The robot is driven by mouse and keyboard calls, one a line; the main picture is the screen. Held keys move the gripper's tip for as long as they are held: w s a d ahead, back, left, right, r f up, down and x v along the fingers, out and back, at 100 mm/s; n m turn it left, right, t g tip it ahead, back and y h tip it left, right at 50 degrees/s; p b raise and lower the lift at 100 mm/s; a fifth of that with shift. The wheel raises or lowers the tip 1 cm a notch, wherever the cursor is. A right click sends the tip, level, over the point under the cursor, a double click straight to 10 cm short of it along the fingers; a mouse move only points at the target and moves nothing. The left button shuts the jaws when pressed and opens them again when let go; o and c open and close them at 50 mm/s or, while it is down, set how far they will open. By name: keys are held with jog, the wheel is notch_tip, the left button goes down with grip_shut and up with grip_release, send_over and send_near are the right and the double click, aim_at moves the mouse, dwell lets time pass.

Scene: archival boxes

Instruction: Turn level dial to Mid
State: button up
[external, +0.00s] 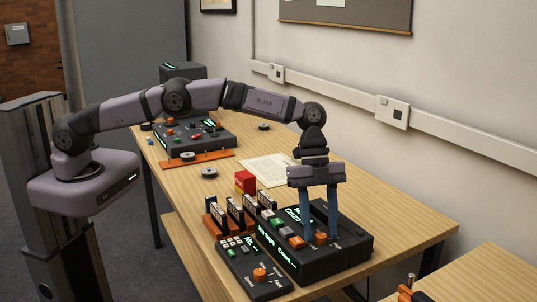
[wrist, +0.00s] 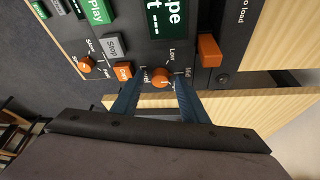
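The level dial is an orange knob (external: 321,239) on the right part of the dark console (external: 352,246). In the wrist view the dial (wrist: 162,77) has "Level" printed to its left and Low and Mid labels to its upper right and right. I cannot clearly read where its pointer aims. My gripper (external: 320,233) points down over the console with its two blue fingers apart, one on each side of the dial. In the wrist view the fingertips of my gripper (wrist: 159,84) flank the knob; a gap seems to show, and contact cannot be told.
An orange button (wrist: 123,70) and a grey Stop button (wrist: 112,46) sit left of the dial, and an orange switch (wrist: 209,50) to its right. A smaller control box (external: 252,270) stands in front. Cartridges (external: 234,211) and a red box (external: 245,182) stand behind.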

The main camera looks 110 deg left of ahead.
jog(key=b+v, duration=0.1)
jog(key=v, duration=0.6)
jog(key=shift+r, duration=0.2)
dwell(0.6)
jog(key=s+d+n+g+y, duration=0.1)
jog(key=s+d+n, duration=0.3)
jog(key=s, duration=0.4)
jog(key=s+d+n+g+y, duration=0.1)
jog(key=s+d+n, duration=0.25)
jog(key=s, duration=0.55)
jog(key=s+d+f+n+y, duration=0.1)
jog(key=s+f+n, duration=0.1)
jog(key=s, duration=0.8)
jog(key=s+d+f+n+y, duration=0.1)
jog(key=s+f+n, duration=0.1)
jog(key=s, duration=0.9)
jog(key=shift+d, duration=0.3)
